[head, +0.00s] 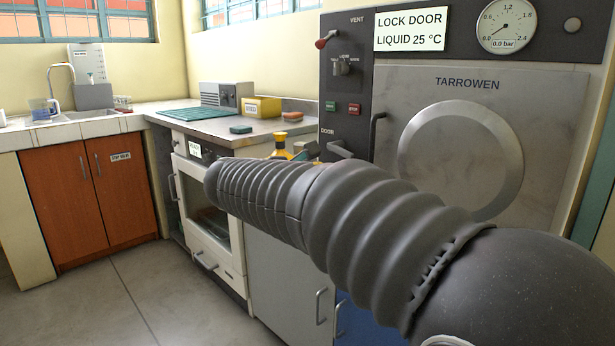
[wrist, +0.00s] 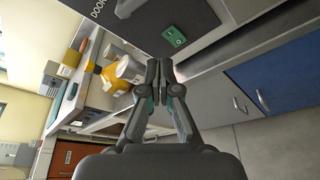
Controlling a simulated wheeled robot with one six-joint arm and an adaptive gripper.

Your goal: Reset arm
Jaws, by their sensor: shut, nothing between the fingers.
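My gripper (wrist: 158,72) shows in the wrist view with its two fingers together and nothing between them. Its fingertips point toward the dark front of the steam unit. In the head view my grey ribbed arm crosses the middle and right of the picture and hides most of the gripper. The steam unit's door (head: 545,110) is a grey panel with a round ring and looks shut. Its dark control panel (head: 345,125) carries a red-knobbed vent lever (head: 326,39) and a door lever. The gauge (head: 506,25) reads about 0.0 bar.
A counter (head: 160,117) left of the unit holds a green mat (head: 195,116), a grey device (head: 226,95) and a yellow box (head: 262,107). A yellow-and-silver object (wrist: 115,78) appears near the fingers in the wrist view. A white oven (head: 232,262) stands below the counter. Open floor (head: 110,290) lies front left.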

